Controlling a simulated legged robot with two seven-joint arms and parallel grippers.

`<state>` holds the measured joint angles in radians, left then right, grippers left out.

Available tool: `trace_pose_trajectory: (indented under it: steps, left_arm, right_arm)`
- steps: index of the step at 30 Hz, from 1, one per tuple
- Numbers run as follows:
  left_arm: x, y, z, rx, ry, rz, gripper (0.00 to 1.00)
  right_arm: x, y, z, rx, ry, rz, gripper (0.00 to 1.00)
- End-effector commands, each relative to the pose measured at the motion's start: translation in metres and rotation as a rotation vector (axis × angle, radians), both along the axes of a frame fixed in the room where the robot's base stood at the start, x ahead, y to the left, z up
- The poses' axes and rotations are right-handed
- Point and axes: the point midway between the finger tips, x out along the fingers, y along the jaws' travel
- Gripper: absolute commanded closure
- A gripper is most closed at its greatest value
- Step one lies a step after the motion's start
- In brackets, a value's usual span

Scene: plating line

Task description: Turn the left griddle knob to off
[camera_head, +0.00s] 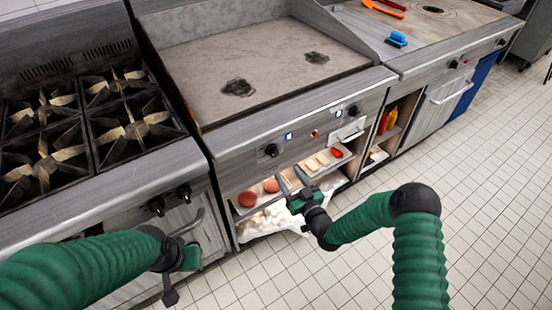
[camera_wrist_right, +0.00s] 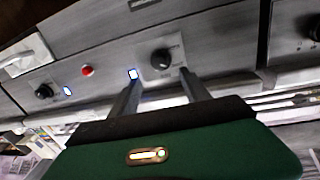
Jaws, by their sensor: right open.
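The left griddle knob (camera_head: 271,150) is a dark round knob on the griddle's steel front panel, with a lit blue indicator (camera_head: 289,135) beside it. My right gripper (camera_head: 289,174) is open and empty, below the knob and a little to its right in the head view. In the right wrist view the left griddle knob (camera_wrist_right: 161,59) appears ahead, in line with the gap between the fingers (camera_wrist_right: 159,77), which look clear of it. My left gripper (camera_head: 180,262) is low at the left, in front of the range; its fingers are unclear.
The right griddle knob (camera_head: 353,110) and a red button (camera_head: 315,133) share the panel. A shelf with food (camera_head: 272,186) is open below. A burner range (camera_head: 75,130) adjoins on the left, with its own knobs (camera_head: 183,192). The tiled floor (camera_head: 470,200) is clear at right.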

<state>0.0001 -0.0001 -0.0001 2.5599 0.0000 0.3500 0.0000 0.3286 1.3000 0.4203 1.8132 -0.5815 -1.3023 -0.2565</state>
Motion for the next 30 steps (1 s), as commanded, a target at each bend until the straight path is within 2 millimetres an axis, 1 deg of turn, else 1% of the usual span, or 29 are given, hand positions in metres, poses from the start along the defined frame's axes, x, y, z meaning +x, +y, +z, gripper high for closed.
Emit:
trace_pose_trajectory:
  steps: [1,6,9,12,16,23,30]
  left_arm:
    - [0.0,0.0,-0.003,0.0,0.0,0.0,0.64]
    - [0.0,0.0,-0.008,0.0,0.0,0.0,0.64]
    - [0.0,0.0,-0.011,0.0,0.0,0.0,0.64]
    - [0.0,0.0,-0.013,0.0,0.0,0.0,0.64]
    - [0.0,0.0,-0.014,0.0,0.0,0.0,0.64]
    - [0.0,0.0,-0.013,0.0,0.0,0.0,0.64]
    - [0.0,0.0,-0.013,0.0,0.0,0.0,0.64]
  right_arm:
    - [0.012,0.005,-0.001,0.001,-0.003,0.0,0.45]
    - [0.053,0.023,-0.002,0.001,-0.002,0.0,0.45]
    - [0.072,0.031,-0.002,0.001,0.0,-0.001,0.45]
    - [0.085,0.037,-0.002,0.001,0.0,0.0,0.45]
    - [0.093,0.039,-0.001,0.0,0.002,-0.001,0.45]
    - [0.094,0.04,0.0,0.0,0.002,-0.001,0.45]
    - [0.094,0.039,0.0,0.0,0.002,-0.001,0.77]
